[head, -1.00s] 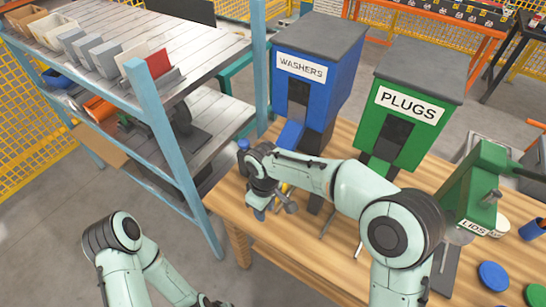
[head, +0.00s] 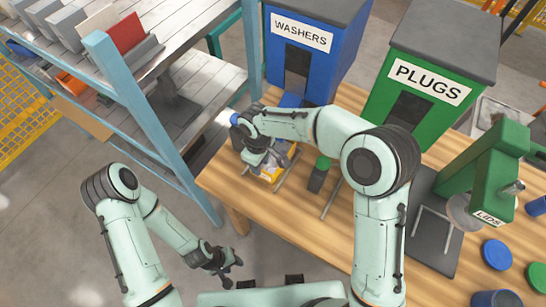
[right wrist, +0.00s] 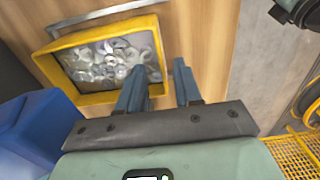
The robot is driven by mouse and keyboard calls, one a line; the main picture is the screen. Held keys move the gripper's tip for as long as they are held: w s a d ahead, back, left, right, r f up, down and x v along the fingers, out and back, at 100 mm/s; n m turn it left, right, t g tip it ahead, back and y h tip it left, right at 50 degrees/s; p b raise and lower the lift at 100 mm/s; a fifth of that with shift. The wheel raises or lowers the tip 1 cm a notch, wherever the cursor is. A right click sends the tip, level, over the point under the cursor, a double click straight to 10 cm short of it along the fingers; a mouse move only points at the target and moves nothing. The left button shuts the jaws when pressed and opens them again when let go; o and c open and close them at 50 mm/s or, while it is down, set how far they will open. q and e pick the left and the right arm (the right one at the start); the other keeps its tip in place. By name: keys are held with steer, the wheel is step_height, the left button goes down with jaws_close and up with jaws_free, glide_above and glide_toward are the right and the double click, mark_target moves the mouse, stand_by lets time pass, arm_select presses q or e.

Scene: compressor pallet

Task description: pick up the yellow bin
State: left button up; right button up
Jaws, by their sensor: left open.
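The yellow bin (head: 269,175) is on the wooden workbench in front of the blue washers dispenser, partly hidden under my right gripper (head: 266,163). In the right wrist view the yellow bin (right wrist: 92,98) holds many grey washers. There my right gripper (right wrist: 161,66) has its two blue fingers apart, close to the bin's right wall. That wall seems to lie between the fingertips; I cannot tell whether they touch it. My left gripper (head: 226,270) is open and empty, low in front of the bench.
A blue washers dispenser (head: 335,75) and a green plugs dispenser (head: 375,110) stand behind. A green lids machine (head: 480,165) and blue lids (head: 497,254) are at the right. A shelf rack (head: 150,125) stands left. Thin metal frames (head: 332,198) stand on the bench.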

mark_target(261, 178)
steer(key=shift+s+f, duration=0.2)
steer(key=shift+f, duration=2.55)
steer(key=c, duration=0.6)
jaws_close()
steer(key=shift+w+r, duration=0.1)
steer(key=shift+r, duration=0.05)
